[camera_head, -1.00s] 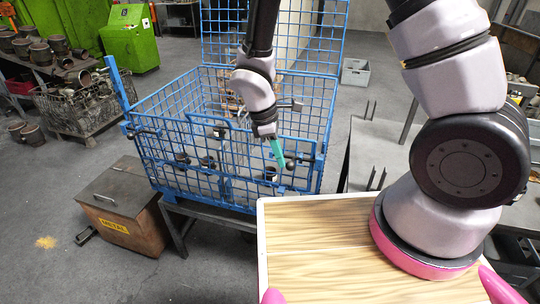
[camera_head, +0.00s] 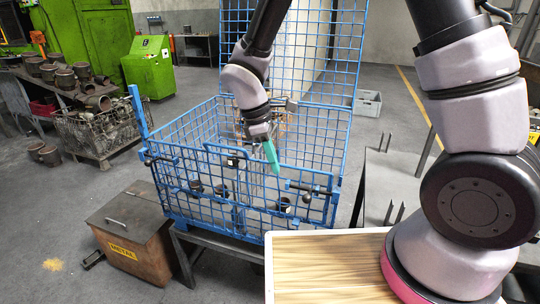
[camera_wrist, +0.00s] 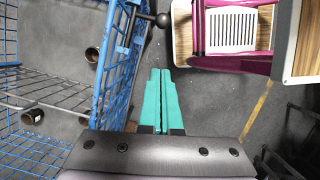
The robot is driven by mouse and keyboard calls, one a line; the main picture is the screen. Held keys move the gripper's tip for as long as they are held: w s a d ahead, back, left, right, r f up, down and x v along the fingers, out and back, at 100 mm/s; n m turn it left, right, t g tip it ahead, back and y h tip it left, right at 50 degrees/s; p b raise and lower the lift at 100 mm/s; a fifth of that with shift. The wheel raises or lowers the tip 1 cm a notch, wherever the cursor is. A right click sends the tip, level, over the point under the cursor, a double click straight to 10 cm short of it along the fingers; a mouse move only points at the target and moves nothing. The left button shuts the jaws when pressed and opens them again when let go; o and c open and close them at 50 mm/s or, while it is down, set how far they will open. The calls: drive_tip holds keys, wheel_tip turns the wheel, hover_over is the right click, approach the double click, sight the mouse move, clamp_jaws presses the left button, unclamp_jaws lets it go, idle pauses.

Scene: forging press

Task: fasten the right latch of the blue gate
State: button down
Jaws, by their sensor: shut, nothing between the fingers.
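The blue gate (camera_head: 262,214) is the upright mesh front of a blue wire crate. Its right latch (camera_head: 312,188) is a dark bar near the top right corner, with a black ball knob (camera_head: 307,198) just below it. The knob also shows in the wrist view (camera_wrist: 163,20), beyond my fingertips on a thin rod. My gripper (camera_head: 272,166), with teal fingers, is shut and empty, above and left of the knob and apart from it. The fingers show closed together in the wrist view (camera_wrist: 160,72). I cannot tell whether the bar sits in its catch.
Dark cylindrical parts (camera_head: 283,204) lie inside the crate. A raised blue mesh panel (camera_head: 345,60) stands at its back. A brown metal box (camera_head: 135,235) is at front left. A wood-topped surface (camera_head: 330,270) lies in front, and a grey table (camera_head: 390,180) stands right.

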drive_tip(key=shift+v, duration=1.15)
drive_tip(key=w+d+r+m+t+y, duration=0.2)
drive_tip(key=d+r+m+y, duration=0.2)
drive_tip(key=d+r+m, duration=0.85)
drive_tip(key=s+d+r+m+t, duration=0.3)
drive_tip(key=d+r+m, duration=0.1)
drive_tip(key=r, duration=0.3)
drive_tip(key=s+d+r+m+t+y, duration=0.1)
drive_tip(key=s+d+r+m+t, duration=0.1)
drive_tip(key=s+d+r+m, duration=0.2)
wheel_tip(320, 180, up, 3)
drive_tip(key=shift+s+d+r+t, duration=0.15)
drive_tip(key=shift+d+t, duration=0.25)
drive_tip(key=shift+d, duration=0.85)
